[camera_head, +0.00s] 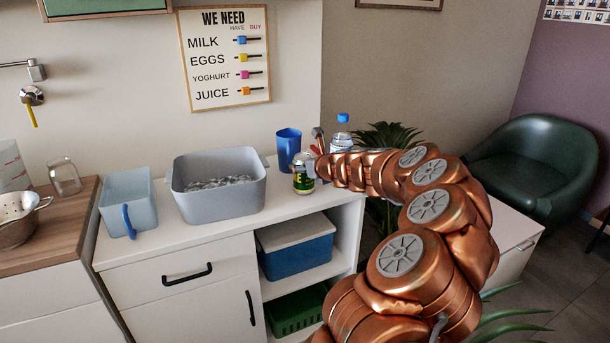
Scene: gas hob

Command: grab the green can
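The green can (303,182) stands upright on the white counter (280,207), near its right end. Its top is pale and its right side is partly covered by my gripper. My gripper (314,160) is at the can's upper right side, at the end of my copper-coloured arm coming in from the right. It is small in the picture, and its fingers overlap the can. I cannot tell whether they touch it or how far apart they are.
A blue cup (288,148) stands just behind the can. A clear bottle with a blue cap (341,134) is behind my arm. A grey tub (218,203) stands to the left, with a light blue container (128,200) beyond it. The counter front is clear.

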